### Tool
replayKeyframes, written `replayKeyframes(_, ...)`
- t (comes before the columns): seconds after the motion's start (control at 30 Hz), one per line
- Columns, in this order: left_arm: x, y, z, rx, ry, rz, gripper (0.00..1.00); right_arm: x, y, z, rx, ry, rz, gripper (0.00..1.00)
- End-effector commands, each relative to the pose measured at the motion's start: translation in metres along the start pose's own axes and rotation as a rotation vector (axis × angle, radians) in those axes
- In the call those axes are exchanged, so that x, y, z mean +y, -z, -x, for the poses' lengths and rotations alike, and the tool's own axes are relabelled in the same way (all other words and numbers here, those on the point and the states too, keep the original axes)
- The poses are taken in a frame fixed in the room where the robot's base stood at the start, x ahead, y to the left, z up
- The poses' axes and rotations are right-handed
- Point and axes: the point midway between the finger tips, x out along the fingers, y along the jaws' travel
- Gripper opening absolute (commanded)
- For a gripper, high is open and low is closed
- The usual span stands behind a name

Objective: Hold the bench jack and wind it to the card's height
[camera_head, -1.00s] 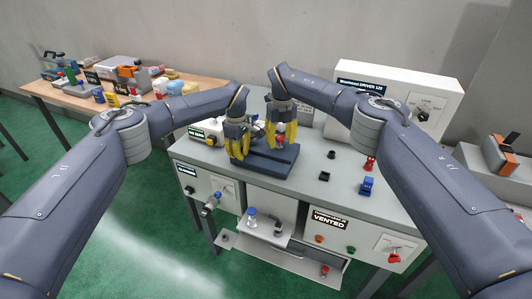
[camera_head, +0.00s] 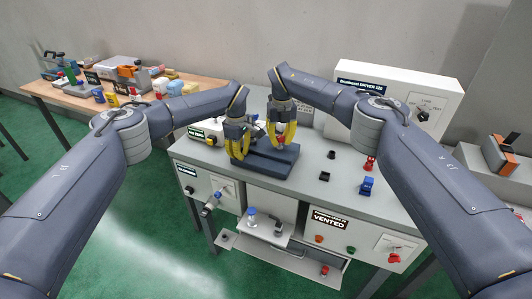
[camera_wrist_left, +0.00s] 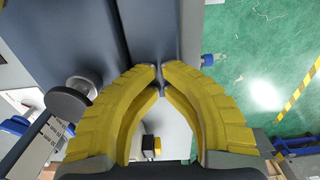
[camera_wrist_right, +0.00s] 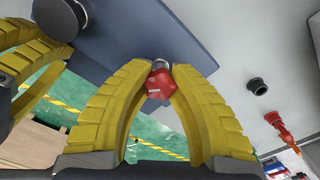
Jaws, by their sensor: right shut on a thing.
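The bench jack (camera_head: 268,164) is a dark blue-grey block on the grey bench top. A red knob (camera_wrist_right: 160,84) sits at its end in the right wrist view. My right gripper (camera_wrist_right: 162,70) is shut on the red knob, a fingertip on each side. My left gripper (camera_wrist_left: 160,68) is at the jack's left side in the head view (camera_head: 238,156). Its fingertips nearly meet close to the jack's body, and whether a thin part lies between them is unclear. A small white printed sheet (camera_head: 304,106) stands behind the jack, but its text is unreadable.
A blue part (camera_head: 367,186), a red part (camera_head: 370,163) and black knobs (camera_head: 325,177) stand right of the jack. A white driver box (camera_head: 390,98) is at the back. A wooden table (camera_head: 50,92) with assorted items is at far left.

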Motion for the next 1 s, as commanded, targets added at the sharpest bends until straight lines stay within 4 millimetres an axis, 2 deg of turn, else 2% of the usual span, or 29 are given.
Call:
replayKeyframes(0.03, -0.0033, -0.0002, -0.0073, 0.000, 0.010, 0.000, 0.00, 0.0006, 0.0000, 0.0009, 0.000, -0.001, -0.049, 0.00)
replayKeyframes(0.3, -0.0032, -0.0001, -0.0073, 0.001, 0.009, 0.000, 0.00, 0.0013, 0.0000, 0.0010, 0.001, -0.001, -0.257, 0.00)
replayKeyframes(0.77, -0.0031, 0.0000, -0.0073, 0.001, 0.009, 0.000, 0.00, 0.0018, 0.0000, 0.0011, 0.001, -0.002, -0.302, 0.00)
replayKeyframes(1.0, -0.0031, 0.0000, -0.0073, 0.001, 0.009, 0.000, 0.00, 0.0026, -0.0002, 0.0012, 0.001, -0.002, -0.527, 0.00)
